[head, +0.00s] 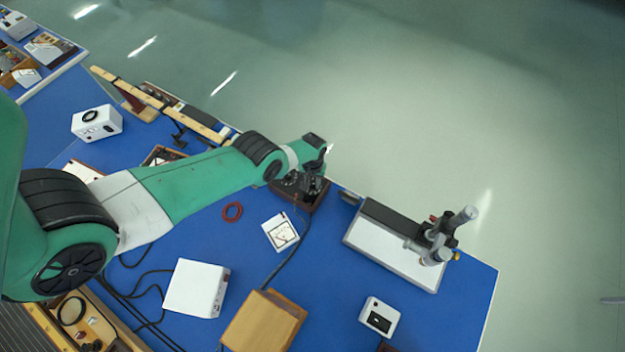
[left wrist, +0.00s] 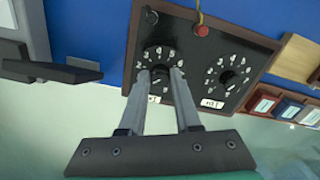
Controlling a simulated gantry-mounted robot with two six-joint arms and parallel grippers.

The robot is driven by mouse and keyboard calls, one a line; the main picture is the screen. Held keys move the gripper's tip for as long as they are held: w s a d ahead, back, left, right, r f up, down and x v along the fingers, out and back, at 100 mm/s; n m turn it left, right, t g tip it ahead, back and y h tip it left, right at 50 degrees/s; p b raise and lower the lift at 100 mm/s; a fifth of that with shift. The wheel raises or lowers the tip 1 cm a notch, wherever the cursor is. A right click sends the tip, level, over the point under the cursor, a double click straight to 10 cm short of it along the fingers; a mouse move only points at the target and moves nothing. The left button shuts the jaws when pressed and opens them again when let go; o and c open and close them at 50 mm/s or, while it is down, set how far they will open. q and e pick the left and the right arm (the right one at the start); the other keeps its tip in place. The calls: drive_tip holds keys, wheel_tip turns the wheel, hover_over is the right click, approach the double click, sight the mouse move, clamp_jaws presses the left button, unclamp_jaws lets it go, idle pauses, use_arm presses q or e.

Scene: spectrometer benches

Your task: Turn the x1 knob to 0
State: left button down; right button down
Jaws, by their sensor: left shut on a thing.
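A dark box with a brown rim (head: 318,202) sits near the table's back edge, partly hidden by my left gripper (head: 303,187). In the left wrist view its black panel (left wrist: 196,62) carries two numbered dials. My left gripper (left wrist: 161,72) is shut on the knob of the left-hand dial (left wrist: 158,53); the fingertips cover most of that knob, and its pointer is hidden. The right-hand dial (left wrist: 228,76) is free of the fingers. A small white label by the left dial (left wrist: 154,99) is partly covered and hard to read. My right gripper is not in view.
A grey and black instrument (head: 395,245) stands right of the box. A paper card (head: 281,232), a red ring (head: 232,211) and a cable (head: 288,258) lie on the blue table. A wooden box (head: 264,322) and white boxes (head: 196,287) stand nearer the front.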

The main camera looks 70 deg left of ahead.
sight(313, 184)
use_arm(q)
drive_tip(key=shift+f+n, duration=0.1)
drive_tip(key=shift+n, duration=1.3)
drive_tip(key=c, duration=0.6)
unclamp_jaws()
drive_tip(key=shift+r, duration=0.2)
wheel_tip(313, 184, up, 11)
drive_tip(key=p, duration=1.1)
drive_tip(key=shift+r, duration=0.15)
